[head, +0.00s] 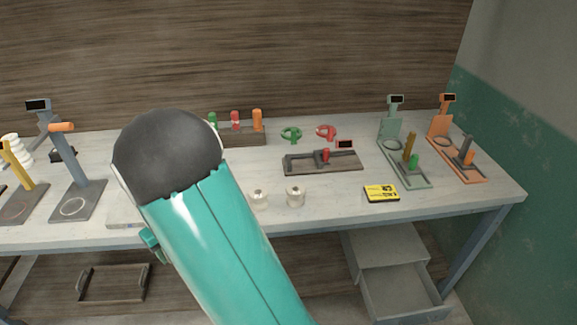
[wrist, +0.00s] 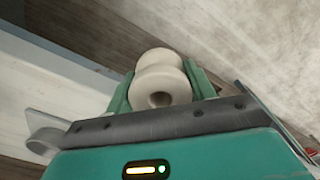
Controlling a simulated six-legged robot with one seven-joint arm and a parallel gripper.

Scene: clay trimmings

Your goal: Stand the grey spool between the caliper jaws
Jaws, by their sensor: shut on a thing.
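My gripper (wrist: 162,92) is shut on a pale, cream-grey spool (wrist: 158,62) in the wrist view. The spool sits between the two green fingers, with one end and its centre hole facing the camera. In the head view my arm hides the held spool and most or all of the gripper. A dark flat device with a red knob and a small display, which looks like the caliper (head: 300,168), lies on the bench right of centre. Its jaw gap is too small to make out. Two cream spools (head: 258,198) (head: 295,196) stand on the bench in front of it, to the left.
Green (head: 391,130) and orange (head: 440,125) display stands are at the right. A yellow-black box (head: 381,193) lies near the front edge. A grey-blue stand (head: 82,180) is at the left. A drawer (head: 400,292) below hangs open.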

